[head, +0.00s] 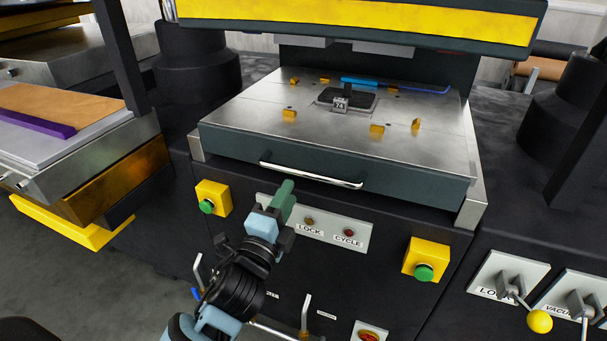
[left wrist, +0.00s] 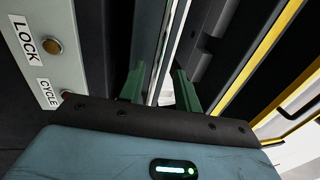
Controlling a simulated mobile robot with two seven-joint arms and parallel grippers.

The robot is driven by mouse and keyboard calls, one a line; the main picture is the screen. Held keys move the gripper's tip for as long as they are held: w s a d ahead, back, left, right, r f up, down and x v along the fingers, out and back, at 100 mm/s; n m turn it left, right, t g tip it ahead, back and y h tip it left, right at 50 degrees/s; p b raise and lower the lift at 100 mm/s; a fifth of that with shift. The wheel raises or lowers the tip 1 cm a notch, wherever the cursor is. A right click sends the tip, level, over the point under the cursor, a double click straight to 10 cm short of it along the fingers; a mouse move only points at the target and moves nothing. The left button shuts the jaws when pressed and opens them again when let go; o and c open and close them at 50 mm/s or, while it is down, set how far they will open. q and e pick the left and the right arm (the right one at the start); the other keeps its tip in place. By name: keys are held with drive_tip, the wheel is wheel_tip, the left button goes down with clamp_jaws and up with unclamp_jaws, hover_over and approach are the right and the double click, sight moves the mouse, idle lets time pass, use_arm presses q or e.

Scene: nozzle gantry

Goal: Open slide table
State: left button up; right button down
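The slide table (head: 400,130) has a bare metal top and a dark green front panel. It sits in the black machine, its front near the corner posts. A silver bar handle (head: 310,176) runs across that front. My left gripper (head: 285,190) is just below and in front of the handle, left of its middle. In the left wrist view, its two green fingers (left wrist: 158,88) stand apart, with a bright bar, seemingly the handle (left wrist: 163,50), showing in the gap. I cannot tell whether they touch it. My right gripper is not in view.
Below the table are a LOCK and CYCLE panel (head: 318,228) and two yellow boxes with green buttons, left (head: 212,197) and right (head: 424,258). A small block marked 74 (head: 340,104), yellow clips and a blue tool (head: 395,85) lie on the table. A lever with a yellow knob (head: 539,321) stands right.

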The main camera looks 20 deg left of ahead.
sight(299, 175)
use_arm(q)
drive_tip(key=shift+w+d+r, duration=0.1)
drive_tip(key=shift+w+r, duration=0.15)
drive_tip(key=shift+w, duration=1.05)
drive_tip(key=shift+w+a+r, duration=0.1)
drive_tip(key=shift+w+r, duration=0.1)
drive_tip(key=shift+w, duration=1.05)
drive_tip(key=shift+w+d+r, duration=0.1)
drive_tip(key=shift+w+r, duration=0.15)
drive_tip(key=shift+w, duration=1.05)
clamp_jaws()
